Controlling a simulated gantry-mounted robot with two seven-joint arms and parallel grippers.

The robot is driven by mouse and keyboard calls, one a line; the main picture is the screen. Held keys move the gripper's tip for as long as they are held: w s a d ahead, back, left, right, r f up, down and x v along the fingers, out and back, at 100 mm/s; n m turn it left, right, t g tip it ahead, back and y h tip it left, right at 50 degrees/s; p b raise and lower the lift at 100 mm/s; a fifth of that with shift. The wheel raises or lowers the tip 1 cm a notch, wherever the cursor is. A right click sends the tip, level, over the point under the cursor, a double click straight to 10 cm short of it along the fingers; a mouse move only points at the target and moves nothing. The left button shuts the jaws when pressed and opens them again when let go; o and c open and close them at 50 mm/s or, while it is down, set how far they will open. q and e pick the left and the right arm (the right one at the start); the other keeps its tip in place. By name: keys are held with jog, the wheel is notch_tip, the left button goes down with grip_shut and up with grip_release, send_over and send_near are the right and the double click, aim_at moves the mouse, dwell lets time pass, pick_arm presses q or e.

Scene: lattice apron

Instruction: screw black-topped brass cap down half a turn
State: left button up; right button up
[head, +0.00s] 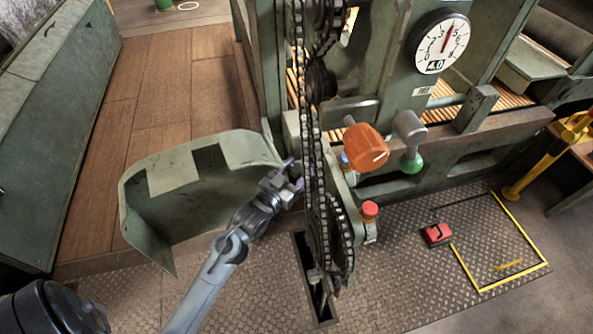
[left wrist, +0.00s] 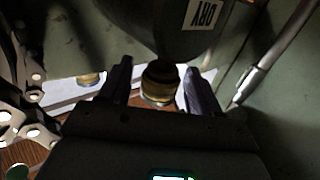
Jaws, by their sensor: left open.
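In the left wrist view, a brass cap (left wrist: 158,84) with a dark top stands between the two fingers of my left gripper (left wrist: 157,72). The fingers are apart, with a visible gap on each side of the cap. In the head view my left gripper (head: 292,174) reaches in beside the chain, at the edge of the bent green guard. The black-topped cap cannot be made out there. My right gripper is not in view.
A second brass cap (left wrist: 90,79) is left of the fingers. The chain (head: 312,150) runs close by my left gripper. The green guard (head: 200,180) stands left of it. A red-topped cap (head: 369,210), an orange knob (head: 366,147) and a green-ended lever (head: 411,160) are to the right.

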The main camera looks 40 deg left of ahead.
pick_arm(q)
jog(key=c, duration=0.9)
jog(key=m+h+p, duration=0.1)
jog(key=h, duration=0.1)
jog(key=m+h+p, duration=0.1)
jog(key=p, duration=0.1)
jog(key=shift+a+r+h, duration=0.1)
jog(key=shift+r+h, duration=0.1)
jog(key=shift+h, duration=0.2)
jog(key=shift+m+g+h+p, duration=0.3)
jog(key=shift+m+h+p, duration=0.65)
jog(key=shift+h, duration=0.15)
jog(key=shift+f+m+g+h+p, duration=0.1)
jog(key=shift+m+g+h+p, duration=0.25)
jog(key=shift+m+h, duration=0.5)
jog(key=shift+f+m+g+h, duration=0.1)
jog(key=shift+m+g+h, duration=0.85)
jog(key=shift+h, duration=0.9)
